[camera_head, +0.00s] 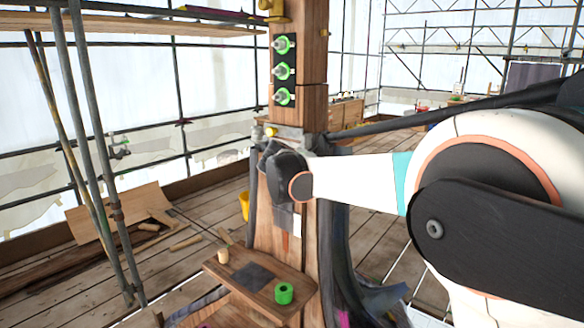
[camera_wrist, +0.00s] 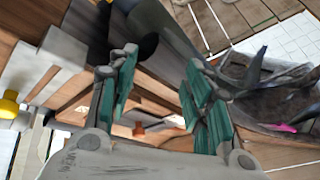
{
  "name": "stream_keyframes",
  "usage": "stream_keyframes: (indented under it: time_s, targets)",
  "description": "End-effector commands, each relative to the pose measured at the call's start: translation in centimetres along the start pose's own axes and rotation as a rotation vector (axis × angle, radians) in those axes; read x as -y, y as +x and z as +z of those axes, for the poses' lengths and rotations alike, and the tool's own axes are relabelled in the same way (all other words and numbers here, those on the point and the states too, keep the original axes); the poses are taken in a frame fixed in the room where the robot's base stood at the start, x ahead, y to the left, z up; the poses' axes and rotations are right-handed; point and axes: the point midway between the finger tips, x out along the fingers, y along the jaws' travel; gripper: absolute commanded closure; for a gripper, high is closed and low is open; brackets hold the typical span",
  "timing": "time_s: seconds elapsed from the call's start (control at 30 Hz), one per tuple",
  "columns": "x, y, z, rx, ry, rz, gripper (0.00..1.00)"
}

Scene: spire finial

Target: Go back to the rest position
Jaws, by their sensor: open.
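My gripper (camera_wrist: 160,88) shows in the wrist view with its two green-padded fingers spread apart and nothing between them. In the head view my arm reaches in from the right, and its dark wrist is in front of the wooden post (camera_head: 300,108), just below a grey metal collar. The fingers are hidden there or too small to tell. A black panel with three green-ringed fittings (camera_head: 284,71) is on the post above my wrist. Whether my gripper touches the post cannot be told.
A wooden shelf (camera_head: 245,296) low on the post carries a green roll (camera_head: 284,293), a dark square and a small wooden cylinder. Scaffold poles (camera_head: 95,150) stand at the left. A yellow bucket (camera_head: 245,205) is behind the post. A yellow knob (camera_wrist: 9,106) is at the wrist view's left.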

Motion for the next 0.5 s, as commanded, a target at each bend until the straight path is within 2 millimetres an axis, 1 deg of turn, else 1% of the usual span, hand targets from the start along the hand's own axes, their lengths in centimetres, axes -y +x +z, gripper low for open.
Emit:
stream_keyframes:
  time_s: [0.03, 0.07, 0.1, 0.17, 0.2, 0.23, 0.27, 0.3, 0.33, 0.4, 0.47, 0.5]
  targets:
    - [0.2, -0.1, 3.1, -0.015, 0.064, -0.016, 0.54]
    - [0.4, -0.2, 4.6, -0.026, 0.106, -0.025, 0.54]
    - [0.9, -0.2, 6.8, -0.038, 0.167, -0.04, 0.54]
    - [2.0, -0.2, 10.6, -0.05, 0.274, -0.07, 0.54]
    - [3.2, -0.5, 12.8, -0.055, 0.352, -0.094, 0.54]
    - [4.2, -0.8, 14.1, -0.059, 0.409, -0.113, 0.54]
    - [5.2, -1.3, 15.0, -0.063, 0.462, -0.131, 0.54]
    - [6.7, -2.1, 15.9, -0.069, 0.529, -0.155, 0.54]
    - [7.8, -2.8, 16.3, -0.073, 0.576, -0.171, 0.54]
    - [10.4, -4.6, 16.9, -0.085, 0.679, -0.207, 0.54]
    - [12.6, -6.2, 17.0, -0.095, 0.762, -0.238, 0.54]
    - [14.1, -7.3, 17.1, -0.1, 0.816, -0.259, 0.54]
